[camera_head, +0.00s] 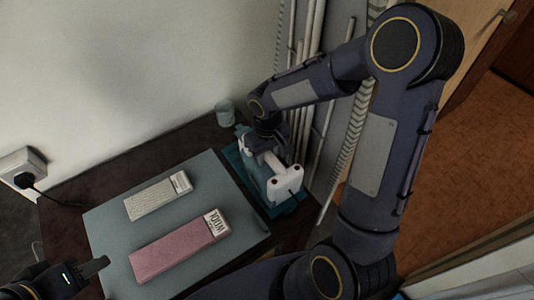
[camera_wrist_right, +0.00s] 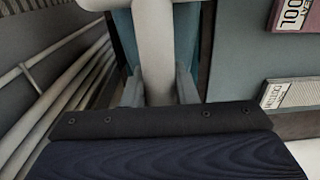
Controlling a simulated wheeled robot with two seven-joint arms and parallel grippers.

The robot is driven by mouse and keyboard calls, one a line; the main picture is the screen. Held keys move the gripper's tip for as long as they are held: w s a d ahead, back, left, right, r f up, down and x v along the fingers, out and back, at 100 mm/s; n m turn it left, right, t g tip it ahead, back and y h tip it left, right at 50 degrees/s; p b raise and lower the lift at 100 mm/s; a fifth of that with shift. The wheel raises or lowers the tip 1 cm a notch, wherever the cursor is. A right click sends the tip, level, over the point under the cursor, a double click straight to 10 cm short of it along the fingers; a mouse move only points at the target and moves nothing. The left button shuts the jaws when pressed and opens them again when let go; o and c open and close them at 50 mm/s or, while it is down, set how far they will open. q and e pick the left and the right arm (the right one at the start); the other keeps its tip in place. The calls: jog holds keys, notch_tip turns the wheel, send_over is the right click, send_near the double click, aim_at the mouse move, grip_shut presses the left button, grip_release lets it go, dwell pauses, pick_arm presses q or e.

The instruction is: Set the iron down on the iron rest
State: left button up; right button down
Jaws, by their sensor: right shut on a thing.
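The white iron (camera_head: 284,184) is at the right end of the table, over the teal iron rest (camera_head: 236,160). The iron hides much of the rest, and I cannot tell whether the two touch. My right gripper (camera_head: 268,143) is shut on the iron's handle. In the right wrist view the pale handle (camera_wrist_right: 155,45) runs between the two fingers of the right gripper (camera_wrist_right: 160,88), with a teal surface behind it. My left gripper (camera_head: 92,268) is at the lower left, partly cut off by the frame, away from the iron; its opening is unclear.
A grey-teal mat (camera_head: 112,222) lies on the dark table, with a pink wool block (camera_head: 178,248) and a pale cotton block (camera_head: 153,198) on it. A teal cup (camera_head: 225,115) stands behind the rest. White pipes (camera_head: 310,100) rise close to the right of the iron.

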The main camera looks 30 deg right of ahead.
jog(key=shift+f+b, duration=0.3)
jog(key=shift+b, duration=0.05)
dwell(0.3)
jog(key=c, duration=1.2)
grip_release()
jog(key=shift+o, duration=0.6)
jog(key=shift+f, duration=0.1)
notch_tip(320, 180, up, 8)
jog(key=shift+r, duration=0.1)
jog(key=shift+m+t+y, duration=0.5)
jog(key=shift+t, duration=0.1)
jog(key=s+r, duration=0.2)
jog(key=s+d+r, duration=0.1)
jog(key=s+r, duration=0.1)
jog(key=shift+s+d, duration=0.1)
jog(key=shift+s, duration=0.25)
jog(key=s+a+r+m+t+y, duration=0.1)
jog(key=s+t, duration=0.1)
jog(key=s, duration=0.4)
jog(key=s+a+r+m+t+y, duration=0.1)
jog(key=s+r+t, duration=0.1)
jog(key=s, duration=0.5)
jog(key=shift+a+y, duration=0.15)
jog(key=shift+y, duration=0.25)
